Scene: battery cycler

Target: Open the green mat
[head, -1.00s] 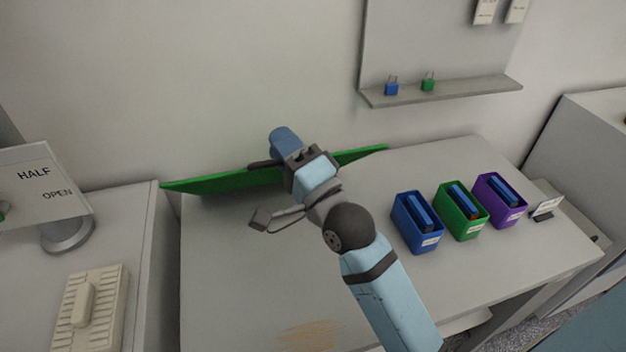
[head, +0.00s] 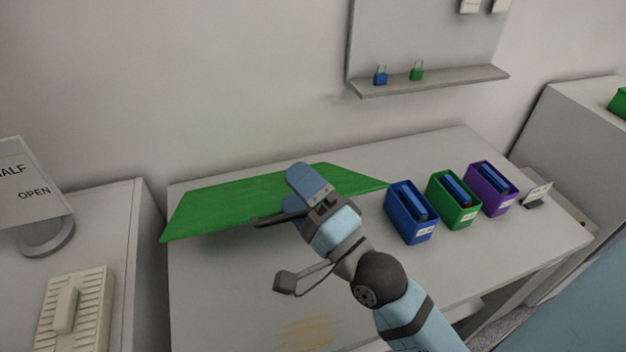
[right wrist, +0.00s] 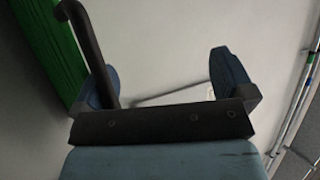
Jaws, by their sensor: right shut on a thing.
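The green mat (head: 235,204) lies at the back of the table against the wall. It is a flat sheet tilted down toward the front, and its front edge appears a little above the table top. My right gripper (head: 298,194) is at the middle of the mat's front edge, shut on the mat, and its fingers hide part of that edge. In the right wrist view the mat (right wrist: 52,50) shows at the left, by one finger of the gripper (right wrist: 165,84). My left gripper is out of view.
Blue (head: 411,228), green (head: 454,211) and purple (head: 494,195) bins stand at the right of the table (head: 225,290); the blue one is close to the mat's right corner. A shelf (head: 430,82) with small padlocks hangs above. The table front is clear.

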